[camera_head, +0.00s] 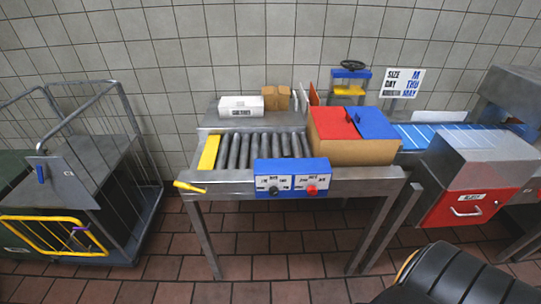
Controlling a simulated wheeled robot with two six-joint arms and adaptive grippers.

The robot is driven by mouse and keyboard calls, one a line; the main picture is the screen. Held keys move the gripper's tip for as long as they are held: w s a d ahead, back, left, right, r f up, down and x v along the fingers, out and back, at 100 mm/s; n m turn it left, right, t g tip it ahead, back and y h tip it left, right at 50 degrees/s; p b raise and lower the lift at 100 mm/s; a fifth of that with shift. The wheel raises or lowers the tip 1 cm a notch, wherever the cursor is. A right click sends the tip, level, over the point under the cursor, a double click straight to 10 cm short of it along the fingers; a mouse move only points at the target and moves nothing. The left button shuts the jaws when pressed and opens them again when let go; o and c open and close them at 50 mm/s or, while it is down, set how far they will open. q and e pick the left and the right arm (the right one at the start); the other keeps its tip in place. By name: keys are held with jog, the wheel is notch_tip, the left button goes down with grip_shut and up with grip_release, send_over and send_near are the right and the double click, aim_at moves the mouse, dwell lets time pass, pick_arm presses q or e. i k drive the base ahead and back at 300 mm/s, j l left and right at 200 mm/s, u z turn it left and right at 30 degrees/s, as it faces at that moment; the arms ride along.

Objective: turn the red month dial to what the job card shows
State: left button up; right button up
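The red month dial (311,190) sits at the right on the front of a blue control box (291,164), on the front edge of the roller table. Small labels surround it; they and its pointer are too small to read. A black dial (273,190) sits left of it. The job card (405,82) is a white sign standing at the back right. It reads SIZE M, DAY THU and, on its bottom line, MAY in blue. Neither of my grippers is in view.
A yellow handle (190,187) sticks out at the front left. A cage trolley (148,190) stands left, a red-fronted reject bin (465,207) right. A black ribbed thing (460,275) fills the lower right.

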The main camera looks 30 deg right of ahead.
aim_at(312, 190)
jog(key=z, duration=1.45)
